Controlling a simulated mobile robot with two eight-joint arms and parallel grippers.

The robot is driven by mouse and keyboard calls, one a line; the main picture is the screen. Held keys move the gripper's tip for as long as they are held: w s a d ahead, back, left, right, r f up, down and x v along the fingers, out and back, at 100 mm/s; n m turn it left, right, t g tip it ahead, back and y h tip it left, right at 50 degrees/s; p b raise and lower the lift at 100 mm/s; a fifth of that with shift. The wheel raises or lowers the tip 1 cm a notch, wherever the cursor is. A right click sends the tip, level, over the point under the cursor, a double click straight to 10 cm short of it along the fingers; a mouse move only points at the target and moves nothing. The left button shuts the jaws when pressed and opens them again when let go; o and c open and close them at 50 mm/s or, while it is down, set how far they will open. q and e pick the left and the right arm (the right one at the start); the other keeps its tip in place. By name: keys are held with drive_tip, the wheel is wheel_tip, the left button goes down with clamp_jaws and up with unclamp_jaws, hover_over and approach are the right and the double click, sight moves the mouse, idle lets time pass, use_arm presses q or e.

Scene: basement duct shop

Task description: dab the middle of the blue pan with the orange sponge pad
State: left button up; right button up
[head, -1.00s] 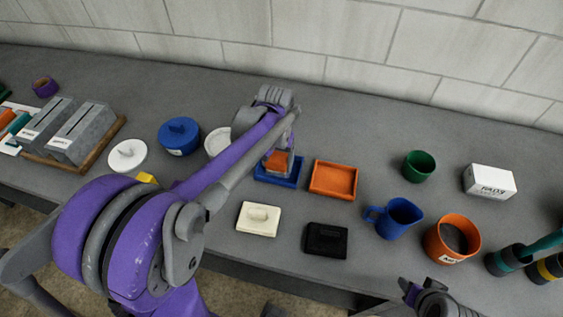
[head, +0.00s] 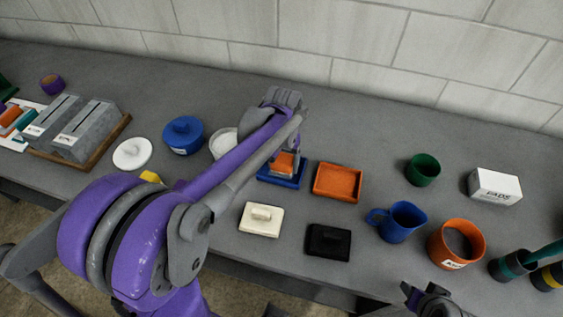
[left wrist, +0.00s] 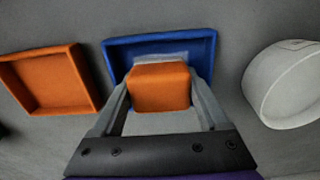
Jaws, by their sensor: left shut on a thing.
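The orange sponge pad (head: 283,162) is between the fingers of my left gripper (head: 284,166), which is shut on it. In the left wrist view the orange block (left wrist: 160,86) sits between the two grey fingers. The blue pan (head: 292,184) is a shallow square tray under the gripper. In the left wrist view the pan (left wrist: 112,52) lies behind and below the pad, which hides much of its floor. I cannot tell whether the pad touches the pan floor. My right gripper (head: 426,294) is at the bottom edge, away from the pan; its jaw opening is unclear.
An orange tray (head: 338,195) is just right of the pan. A white round dish (head: 222,143) is to its left. A blue mug (head: 398,223) and an orange pot (head: 452,252) stand farther right.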

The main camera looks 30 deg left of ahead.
sight(283, 158)
use_arm(q)
drive_tip(key=shift+r+p, duration=2.1)
drive_tip(key=shift+r, duration=1.95)
drive_tip(key=shift+f, duration=0.1)
use_arm(e)
drive_tip(key=r, duration=0.2)
drive_tip(key=w+r, duration=0.1)
drive_tip(key=r, duration=0.1)
drive_tip(key=w+r, duration=0.1)
drive_tip(key=shift+w+r, duration=0.15)
drive_tip(key=shift+r, duration=0.25)
